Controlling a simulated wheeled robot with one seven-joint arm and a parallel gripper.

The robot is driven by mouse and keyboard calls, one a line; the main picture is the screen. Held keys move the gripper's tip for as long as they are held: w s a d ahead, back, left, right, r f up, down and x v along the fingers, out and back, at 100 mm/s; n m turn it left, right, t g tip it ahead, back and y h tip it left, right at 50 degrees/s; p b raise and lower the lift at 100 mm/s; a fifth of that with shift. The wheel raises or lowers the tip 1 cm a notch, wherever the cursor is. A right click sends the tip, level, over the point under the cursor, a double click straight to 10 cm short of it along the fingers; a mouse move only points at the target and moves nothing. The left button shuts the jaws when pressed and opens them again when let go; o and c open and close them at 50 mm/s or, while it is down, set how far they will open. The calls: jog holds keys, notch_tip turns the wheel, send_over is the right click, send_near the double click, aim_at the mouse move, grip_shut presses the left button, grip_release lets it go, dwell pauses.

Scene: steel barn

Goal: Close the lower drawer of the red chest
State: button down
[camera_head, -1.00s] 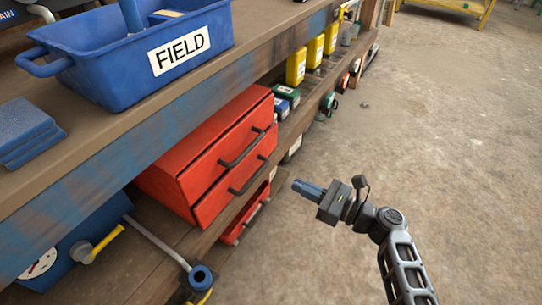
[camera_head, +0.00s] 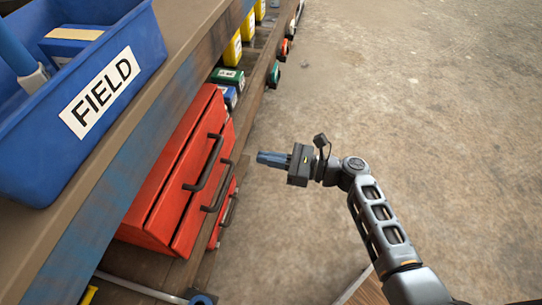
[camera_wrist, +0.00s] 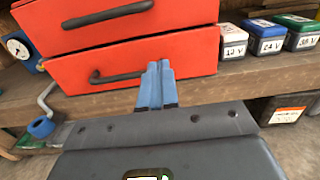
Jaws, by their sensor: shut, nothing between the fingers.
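The red chest (camera_head: 172,190) sits on the shelf under the bench top. Its upper drawer (camera_wrist: 180,20) and lower drawer (camera_wrist: 190,55) each have a dark bar handle. How far the lower drawer stands out from the chest is hard to tell. My gripper (camera_head: 260,158) is shut and empty, out over the floor to the right of the chest, with a gap between in the head view. In the wrist view its blue fingers (camera_wrist: 158,66) point at the lower drawer front, just right of its handle (camera_wrist: 105,78), and cover part of that front.
A blue tub marked FIELD (camera_head: 120,85) stands on the bench top (camera_head: 90,200). Small labelled boxes (camera_wrist: 268,35) stand right of the chest on the shelf board (camera_wrist: 240,78). Another red front with a handle (camera_head: 222,222) shows low down. The floor (camera_head: 400,90) at right is clear.

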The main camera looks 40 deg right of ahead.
jog(key=shift+b+x, duration=0.9)
jog(key=shift+x, duration=4.05)
jog(key=shift+x, duration=1.05)
jog(key=shift+r, duration=0.15)
